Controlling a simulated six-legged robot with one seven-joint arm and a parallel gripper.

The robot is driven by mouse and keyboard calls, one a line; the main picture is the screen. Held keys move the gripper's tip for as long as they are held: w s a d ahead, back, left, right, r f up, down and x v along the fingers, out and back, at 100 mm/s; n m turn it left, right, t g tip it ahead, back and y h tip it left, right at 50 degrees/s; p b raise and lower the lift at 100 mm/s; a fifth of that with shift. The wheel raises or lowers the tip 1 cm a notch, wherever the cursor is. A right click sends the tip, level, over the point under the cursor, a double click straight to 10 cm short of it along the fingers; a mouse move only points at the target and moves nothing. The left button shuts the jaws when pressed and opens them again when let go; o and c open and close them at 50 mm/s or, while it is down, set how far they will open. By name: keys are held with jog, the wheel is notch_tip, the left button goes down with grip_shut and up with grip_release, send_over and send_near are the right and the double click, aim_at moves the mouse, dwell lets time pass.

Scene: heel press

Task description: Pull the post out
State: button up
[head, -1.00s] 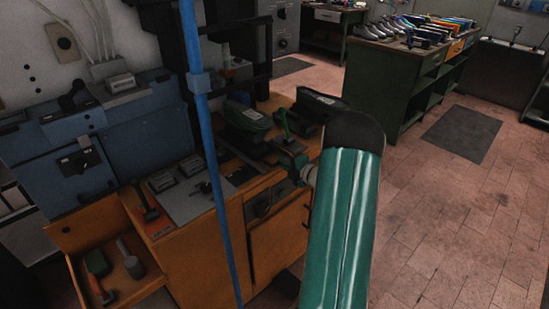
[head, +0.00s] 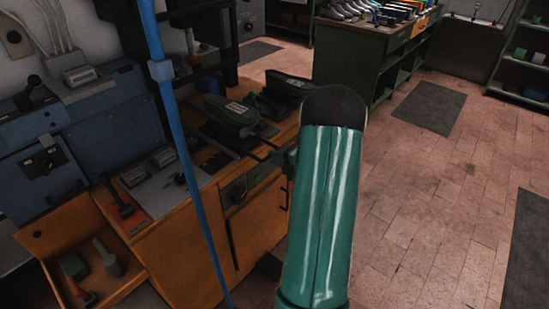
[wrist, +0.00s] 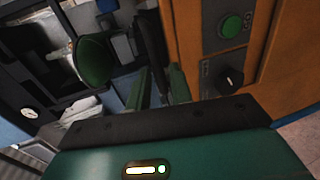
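No part that I can surely name as the post stands out. A dark upright bar (wrist: 150,38) shows in the wrist view, just beyond my fingers; I cannot tell whether it is the post. A green oval part (wrist: 95,60) is left of it. My gripper (wrist: 160,88) has its two green fingers apart with a gap between them, and nothing is clearly held. In the head view my green arm hides most of the gripper, at the bench's right edge. Green-topped press parts (head: 230,115) stand on the orange bench (head: 175,225).
The bench front carries a green button (wrist: 231,26) and a black knob (wrist: 230,79), close to my gripper. A blue pole (head: 185,150) crosses the head view. An open drawer (head: 130,285) holds tools at lower left.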

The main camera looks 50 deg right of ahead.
jog(key=shift+o, duration=0.8)
jog(key=shift+s, duration=0.1)
jog(key=v, duration=1.3)
jog(key=shift+s+r, duration=0.1)
jog(key=shift+s, duration=0.05)
